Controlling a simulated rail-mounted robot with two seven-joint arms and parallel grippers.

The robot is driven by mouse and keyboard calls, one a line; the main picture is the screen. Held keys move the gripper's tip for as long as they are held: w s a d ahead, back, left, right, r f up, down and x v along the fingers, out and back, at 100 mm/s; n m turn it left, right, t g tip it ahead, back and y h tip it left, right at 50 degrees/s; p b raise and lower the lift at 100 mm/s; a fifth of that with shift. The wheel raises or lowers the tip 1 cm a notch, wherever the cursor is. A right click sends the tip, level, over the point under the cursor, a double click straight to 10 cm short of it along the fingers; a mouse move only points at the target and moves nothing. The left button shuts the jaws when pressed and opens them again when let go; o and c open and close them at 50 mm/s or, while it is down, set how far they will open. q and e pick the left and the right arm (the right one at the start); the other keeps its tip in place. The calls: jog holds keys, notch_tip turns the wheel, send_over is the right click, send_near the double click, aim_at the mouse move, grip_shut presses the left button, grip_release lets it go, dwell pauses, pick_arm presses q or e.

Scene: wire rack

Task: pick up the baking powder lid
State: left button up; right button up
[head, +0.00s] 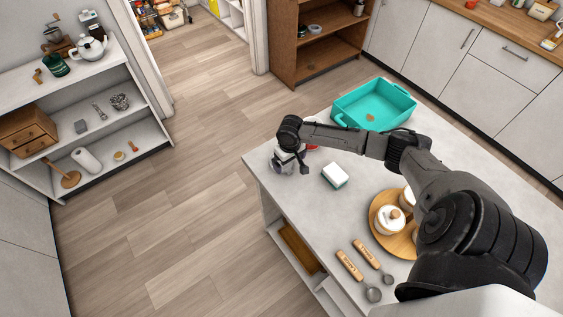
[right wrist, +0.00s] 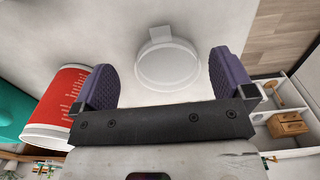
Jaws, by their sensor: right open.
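The lid (right wrist: 167,68) is a round, pale, translucent-white disc with a small tab on its rim. It lies on the light countertop in the right wrist view. My right gripper (right wrist: 161,62) is open, with its two purple finger pads on either side of the lid; I see no contact. A red can (right wrist: 62,105) with a pale rim lies to the left of the left finger. In the head view my right gripper (head: 286,161) is over the far left part of the counter and hides the lid. Only a bit of the red can (head: 312,148) shows behind it. My left gripper is not in view.
On the counter (head: 300,210) are a white-and-green sponge (head: 335,175), a teal bin (head: 373,104), a round wooden tray (head: 379,228) with white jars, and wooden-handled measuring spoons (head: 359,268). The counter's left edge is close to the gripper. Shelves stand farther off at left.

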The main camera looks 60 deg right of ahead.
aim_at(288, 168)
jog(key=shift+a+f, duration=0.1)
jog(key=shift+f, duration=2.25)
jog(key=c, duration=0.7)
